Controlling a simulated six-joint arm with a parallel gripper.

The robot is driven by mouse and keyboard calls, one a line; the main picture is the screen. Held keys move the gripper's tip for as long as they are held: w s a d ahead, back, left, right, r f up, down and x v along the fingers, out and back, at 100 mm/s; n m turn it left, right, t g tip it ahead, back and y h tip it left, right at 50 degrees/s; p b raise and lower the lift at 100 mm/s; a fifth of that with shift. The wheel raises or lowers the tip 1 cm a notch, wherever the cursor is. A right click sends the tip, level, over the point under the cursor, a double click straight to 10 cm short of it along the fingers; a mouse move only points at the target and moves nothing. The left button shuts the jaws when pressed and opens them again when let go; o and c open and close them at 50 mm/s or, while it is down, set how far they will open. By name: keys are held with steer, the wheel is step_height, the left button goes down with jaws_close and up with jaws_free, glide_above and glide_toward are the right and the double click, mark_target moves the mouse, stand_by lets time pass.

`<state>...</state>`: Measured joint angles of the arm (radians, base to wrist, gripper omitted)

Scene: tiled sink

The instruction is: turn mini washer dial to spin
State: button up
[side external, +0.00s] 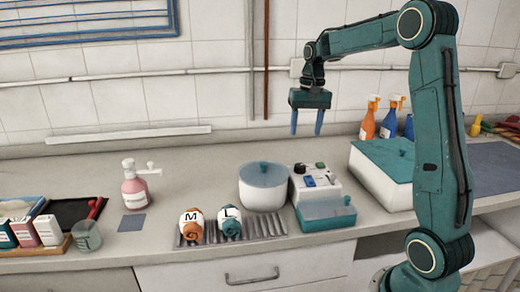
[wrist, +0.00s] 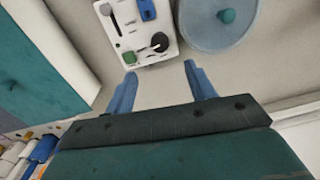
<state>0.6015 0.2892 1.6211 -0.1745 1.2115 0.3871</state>
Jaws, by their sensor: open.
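The mini washer has a round white tub (side external: 264,198) with a blue-grey lid (wrist: 215,18) and, beside it, a white control box (side external: 328,190). Its black dial (wrist: 159,41) with a pale pointer shows in the wrist view, near a green knob (wrist: 129,57). The dial (side external: 299,168) is a small dark knob on the box's back left in the side view. Dial markings are too small to read. My gripper (side external: 307,130) is open and empty, pointing down above the back of the box. In the wrist view its fingertips (wrist: 159,70) are apart on either side below the dial.
A blue switch (wrist: 148,10) and a grey slider share the panel. A large teal-lidded white box (side external: 384,172) is on the right, with spray bottles (side external: 389,120) behind. Rolled towels (side external: 191,226) lie on a rack at front left.

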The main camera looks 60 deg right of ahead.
steer(key=shift+r, duration=1.15)
steer(key=s+a+r+n+t, duration=0.1)
steer(key=s+a+r+n, duration=0.1)
steer(key=s+a, duration=0.35)
steer(key=s+a+r+n+t, duration=0.1)
steer(key=s+a+r+n, duration=0.1)
steer(key=a, duration=0.7)
steer(key=s+a+f+n+t, duration=0.1)
steer(key=s+a+f+n, duration=0.1)
steer(key=s+a, duration=0.2)
steer(key=s+a+f+n+t, duration=0.2)
steer(key=s+a+n, duration=0.1)
steer(key=s, duration=0.5)
steer(key=shift+a+f+h, duration=0.3)
steer(key=shift+a, duration=0.45)
